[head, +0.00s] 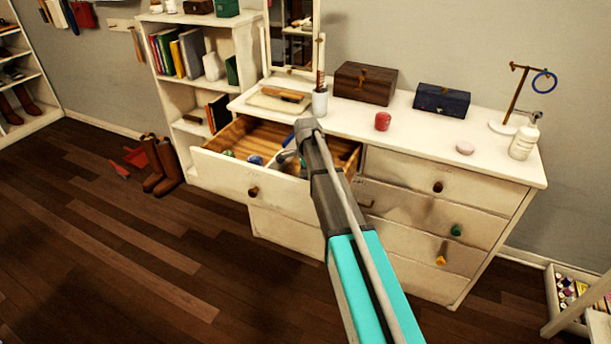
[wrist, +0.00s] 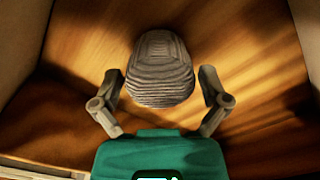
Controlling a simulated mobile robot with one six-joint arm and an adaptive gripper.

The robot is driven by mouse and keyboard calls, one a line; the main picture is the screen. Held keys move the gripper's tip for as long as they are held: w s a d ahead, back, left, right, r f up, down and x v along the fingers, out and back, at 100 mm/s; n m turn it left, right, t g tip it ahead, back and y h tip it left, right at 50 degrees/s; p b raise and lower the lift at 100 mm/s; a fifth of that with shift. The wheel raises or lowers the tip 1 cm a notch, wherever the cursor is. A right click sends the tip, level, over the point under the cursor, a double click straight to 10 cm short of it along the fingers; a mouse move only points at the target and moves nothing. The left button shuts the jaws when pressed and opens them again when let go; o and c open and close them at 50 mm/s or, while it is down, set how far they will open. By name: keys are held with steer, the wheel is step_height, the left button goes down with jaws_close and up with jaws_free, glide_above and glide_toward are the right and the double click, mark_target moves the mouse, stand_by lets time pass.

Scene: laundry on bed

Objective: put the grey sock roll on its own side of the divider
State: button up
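The grey sock roll (wrist: 160,68) is ribbed and rounded. In the wrist view it is over the wooden drawer floor, between the two fingers of my gripper (wrist: 160,88). The fingers are spread, with a narrow gap showing on each side of the roll. In the head view my gripper (head: 290,158) is down in the open top-left drawer (head: 225,171), partly hidden by my arm. I cannot make out the grey roll there. Pale walls show at both sides of the wrist view; I cannot tell which is the divider.
A green roll (head: 228,153) and a blue roll (head: 256,160) lie in the drawer's left part. Floor in front is clear.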

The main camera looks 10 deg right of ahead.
mark_target(306, 171)
steer(key=shift+r, duration=0.15)
stand_by(0.3)
step_height(306, 171, up, 12)
steer(key=p, duration=1.2)
steer(key=shift+s, duration=0.1)
stand_by(0.6)
steer(key=s+n, duration=1.6)
steer(key=s, duration=1.3)
steer(key=shift+a, duration=0.2)
